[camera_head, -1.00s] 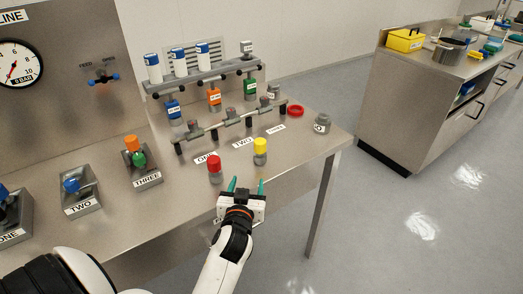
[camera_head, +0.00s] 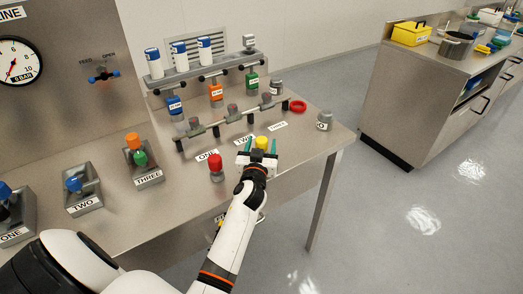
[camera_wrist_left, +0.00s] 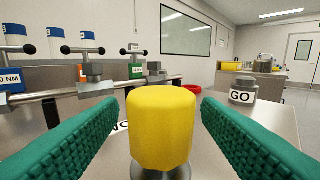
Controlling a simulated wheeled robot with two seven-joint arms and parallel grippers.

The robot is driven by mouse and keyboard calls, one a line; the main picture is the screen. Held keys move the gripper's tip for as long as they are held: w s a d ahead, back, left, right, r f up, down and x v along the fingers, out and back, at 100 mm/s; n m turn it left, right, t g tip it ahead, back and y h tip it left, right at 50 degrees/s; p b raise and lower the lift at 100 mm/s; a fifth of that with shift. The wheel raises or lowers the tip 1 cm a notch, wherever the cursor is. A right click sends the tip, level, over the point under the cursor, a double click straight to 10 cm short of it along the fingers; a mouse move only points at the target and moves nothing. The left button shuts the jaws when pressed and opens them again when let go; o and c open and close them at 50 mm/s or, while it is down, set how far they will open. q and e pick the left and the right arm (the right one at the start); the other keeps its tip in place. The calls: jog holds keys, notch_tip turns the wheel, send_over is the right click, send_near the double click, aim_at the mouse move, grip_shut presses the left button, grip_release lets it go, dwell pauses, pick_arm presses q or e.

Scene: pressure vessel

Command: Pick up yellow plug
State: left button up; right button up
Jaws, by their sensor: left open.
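The yellow plug (camera_head: 261,142) stands upright near the front edge of the steel bench, beside the red plug (camera_head: 215,166). My left gripper (camera_head: 260,146) is open, with its green fingers on either side of the yellow plug. In the left wrist view the yellow plug (camera_wrist_left: 160,128) stands centred between the two green fingers (camera_wrist_left: 160,135), with a visible gap on each side. Its grey lower part is mostly hidden at the bottom of that view. My right gripper is not in view.
Behind the plug a pipe rail (camera_head: 230,119) with several valves runs across the bench (camera_head: 190,215). A red ring (camera_head: 298,106) and a grey GO piece (camera_head: 324,121) lie to the right. Three labelled blocks stand at left. A second counter (camera_head: 420,90) is across the floor.

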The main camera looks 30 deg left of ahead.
pick_arm(q)
jog(key=x, duration=0.2)
jog(key=shift+w+a, duration=0.1)
jog(key=shift+w, duration=0.15)
grip_shut()
